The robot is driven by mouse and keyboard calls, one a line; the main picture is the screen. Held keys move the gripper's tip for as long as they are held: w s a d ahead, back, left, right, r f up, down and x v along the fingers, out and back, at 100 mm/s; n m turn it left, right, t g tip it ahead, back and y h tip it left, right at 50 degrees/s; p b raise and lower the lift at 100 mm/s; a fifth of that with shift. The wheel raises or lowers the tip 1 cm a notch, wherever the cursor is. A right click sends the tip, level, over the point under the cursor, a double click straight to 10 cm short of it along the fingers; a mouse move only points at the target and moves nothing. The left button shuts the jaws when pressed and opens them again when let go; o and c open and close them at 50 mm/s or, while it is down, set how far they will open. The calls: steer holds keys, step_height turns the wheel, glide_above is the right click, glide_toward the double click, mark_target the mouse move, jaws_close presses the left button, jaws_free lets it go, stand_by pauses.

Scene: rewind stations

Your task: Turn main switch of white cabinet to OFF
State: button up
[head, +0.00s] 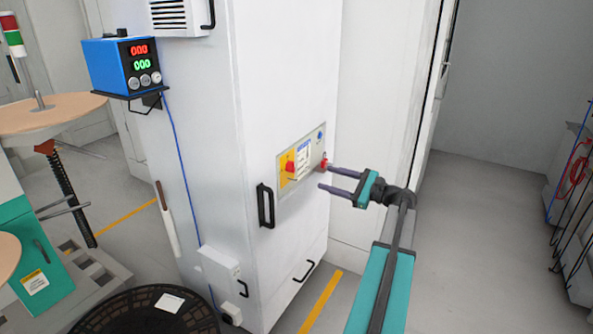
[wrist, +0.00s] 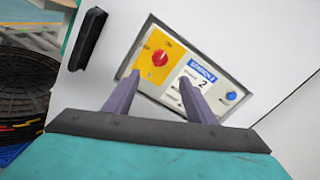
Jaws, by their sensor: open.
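The white cabinet (head: 280,85) stands in the middle of the head view. Its panel (head: 303,160) carries the main switch (head: 290,166), a red knob on a yellow plate. In the wrist view the red switch (wrist: 160,58) sits at the upper left of the panel, with a label and a blue button (wrist: 231,96) to its right. The knob's exact setting is too small to read. My gripper (head: 325,177) is open and empty in front of the panel, to the right of the switch in the head view. In the wrist view its fingers (wrist: 160,95) point at the panel below the switch.
A black door handle (head: 265,206) is left of the panel. A blue meter box (head: 125,66) sits on a bracket at the cabinet's left side. A black round basket (head: 150,312) stands on the floor at front left.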

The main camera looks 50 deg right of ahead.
mark_target(291, 167)
steer(key=p+x, duration=0.1)
steer(key=x, duration=1.2)
steer(key=shift+w, duration=0.25)
steer(key=shift+c, duration=0.5)
steer(key=c, duration=1)
steer(key=shift+o, duration=0.3)
steer(key=shift+n+b, duration=0.4)
steer(key=shift+r+n+b, duration=0.1)
steer(key=shift+n+b, duration=4.15)
steer(key=shift+n, duration=0.1)
steer(key=shift+r+n+b, duration=0.15)
steer(key=shift+n+b, duration=4.1)
steer(key=shift+n, duration=0.1)
